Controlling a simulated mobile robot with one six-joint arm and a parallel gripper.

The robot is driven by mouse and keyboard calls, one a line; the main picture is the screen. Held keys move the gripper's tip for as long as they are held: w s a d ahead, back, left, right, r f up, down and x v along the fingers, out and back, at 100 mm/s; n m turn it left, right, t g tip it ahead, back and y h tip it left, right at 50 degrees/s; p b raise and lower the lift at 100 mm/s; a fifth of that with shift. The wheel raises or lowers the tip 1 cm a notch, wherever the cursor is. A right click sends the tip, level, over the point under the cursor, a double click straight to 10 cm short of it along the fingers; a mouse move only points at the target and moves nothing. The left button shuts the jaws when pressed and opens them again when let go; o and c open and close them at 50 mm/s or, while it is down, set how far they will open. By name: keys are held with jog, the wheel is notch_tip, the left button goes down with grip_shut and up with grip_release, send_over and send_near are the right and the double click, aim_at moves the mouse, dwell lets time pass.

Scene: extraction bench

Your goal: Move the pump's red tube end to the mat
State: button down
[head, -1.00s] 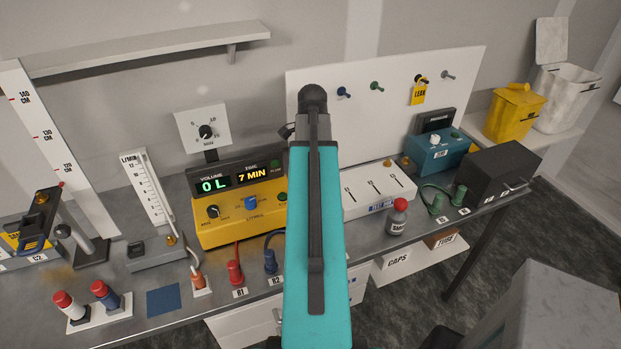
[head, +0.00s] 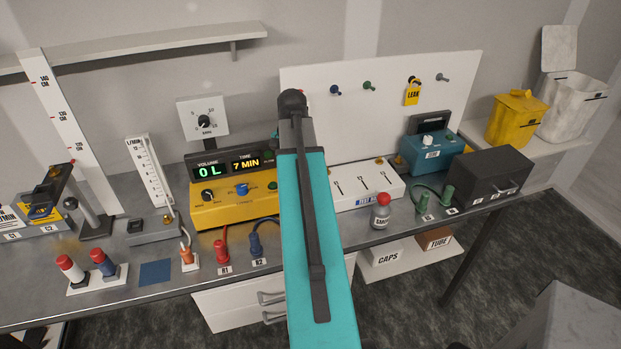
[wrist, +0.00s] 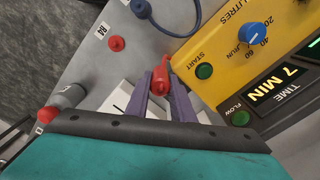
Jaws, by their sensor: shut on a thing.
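In the wrist view the purple fingers of my gripper (wrist: 160,95) are closed on a red tube end (wrist: 160,80) with a short red neck, just beside the yellow pump (wrist: 240,60). In the head view my teal arm hides the gripper and what it holds. Another red tube end (head: 222,250) stands upright at label R1 in front of the pump (head: 232,208). A flat dark blue mat (head: 155,273) lies on the bench to its left and looks bare.
A blue tube end (head: 256,244) stands at R2 and an orange one (head: 188,258) left of R1. The sample bottle (head: 381,212) is right of my arm. A red round top (wrist: 116,43) shows on the bench.

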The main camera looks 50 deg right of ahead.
jog(key=w+a+n, duration=0.9)
jog(key=a+n, duration=0.1)
jog(key=a, duration=0.4)
jog(key=w+a+n, duration=0.9)
jog(key=a, duration=0.4)
jog(key=w+a+f+n+b, duration=0.1)
jog(key=a+f+n+b, duration=0.1)
jog(key=a, duration=0.3)
jog(key=w+a+f+n+b, duration=0.1)
jog(key=a+f+n+b, duration=0.2)
jog(key=a+n+b, duration=0.1)
jog(key=w+a+f+n+b, duration=0.1)
jog(key=a+f+n+b, duration=0.2)
jog(key=a, duration=0.3)
jog(key=shift+w+a+n, duration=0.2)
jog(key=shift+n, duration=0.1)
jog(key=shift+a+f+n+b, duration=0.3)
jog(key=shift+a+f+b, duration=0.2)
jog(key=shift+f+b, duration=0.1)
jog(key=shift+s, duration=0.15)
